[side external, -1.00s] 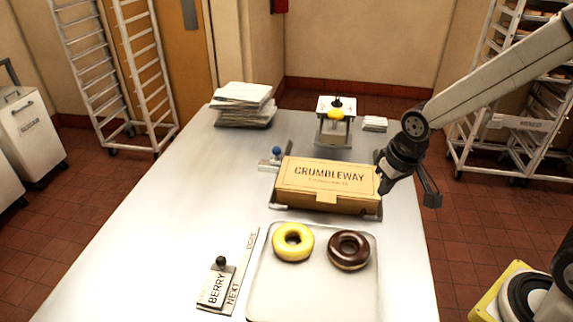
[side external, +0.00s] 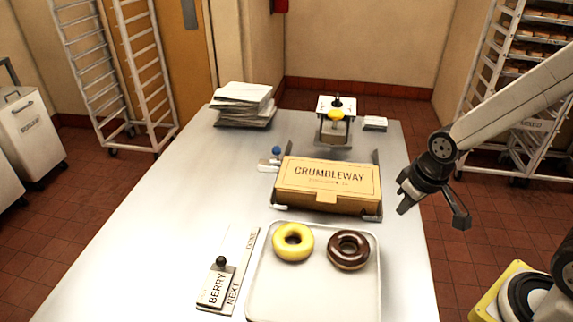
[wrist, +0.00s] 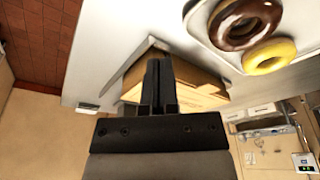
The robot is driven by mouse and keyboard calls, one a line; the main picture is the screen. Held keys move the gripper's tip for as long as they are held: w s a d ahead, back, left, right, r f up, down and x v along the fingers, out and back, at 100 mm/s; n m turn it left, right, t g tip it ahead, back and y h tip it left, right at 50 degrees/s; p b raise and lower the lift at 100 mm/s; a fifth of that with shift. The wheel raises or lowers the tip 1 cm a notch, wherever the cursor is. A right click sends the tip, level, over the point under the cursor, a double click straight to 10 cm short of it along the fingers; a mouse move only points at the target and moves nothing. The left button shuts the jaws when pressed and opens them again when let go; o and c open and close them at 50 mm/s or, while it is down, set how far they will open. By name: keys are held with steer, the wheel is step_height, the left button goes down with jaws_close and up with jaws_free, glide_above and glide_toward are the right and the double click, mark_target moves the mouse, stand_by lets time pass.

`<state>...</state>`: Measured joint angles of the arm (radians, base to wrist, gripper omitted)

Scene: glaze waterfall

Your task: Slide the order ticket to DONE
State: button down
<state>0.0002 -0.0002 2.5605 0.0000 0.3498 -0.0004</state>
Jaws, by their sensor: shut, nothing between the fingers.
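The order ticket (side external: 217,285), a tag marked BERRY with a dark round knob, sits at the near end of a ticket rail (side external: 244,262) on the left front of the table. The rail reads NEXT beside the ticket, and a small word, hard to read, shows at its far end. My gripper (side external: 404,206) is shut and empty, off to the right of the box and well away from the ticket. In the wrist view its dark fingers (wrist: 158,80) are together in front of the box. The ticket is not in the wrist view.
A closed CRUMBLEWAY box (side external: 328,185) stands mid-table in a holder. A tray (side external: 314,292) with a yellow donut (side external: 293,242) and a chocolate donut (side external: 348,250) lies between my gripper and the rail. The table's left side (side external: 170,200) is clear.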

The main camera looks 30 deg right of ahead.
stand_by(0.4)
steer(key=shift+c, duration=2.4)
jaws_free()
steer(key=shift+w+a+r, duration=0.1)
steer(key=shift+w+a, duration=0.05)
steer(key=shift+w, duration=0.1)
steer(key=shift+o, duration=0.2)
steer(key=w+a+r, duration=0.1)
steer(key=w+a, duration=0.5)
steer(key=w, duration=0.1)
steer(key=shift+g, duration=0.7)
steer(key=w+a, duration=0.1)
steer(key=a, duration=0.2)
steer(key=w+a, duration=0.2)
steer(key=a, duration=0.1)
steer(key=w+a+r, duration=0.1)
steer(key=w+a, duration=0.1)
steer(key=a, duration=0.1)
steer(key=shift+w+a, duration=0.15)
steer(key=w+a, duration=0.2)
steer(key=a, duration=0.6)
steer(key=g, duration=0.1)
glide_above(220, 258)
steer(key=shift+f, duration=0.1)
steer(key=shift+s+f, duration=0.1)
steer(key=shift+f, duration=3.8)
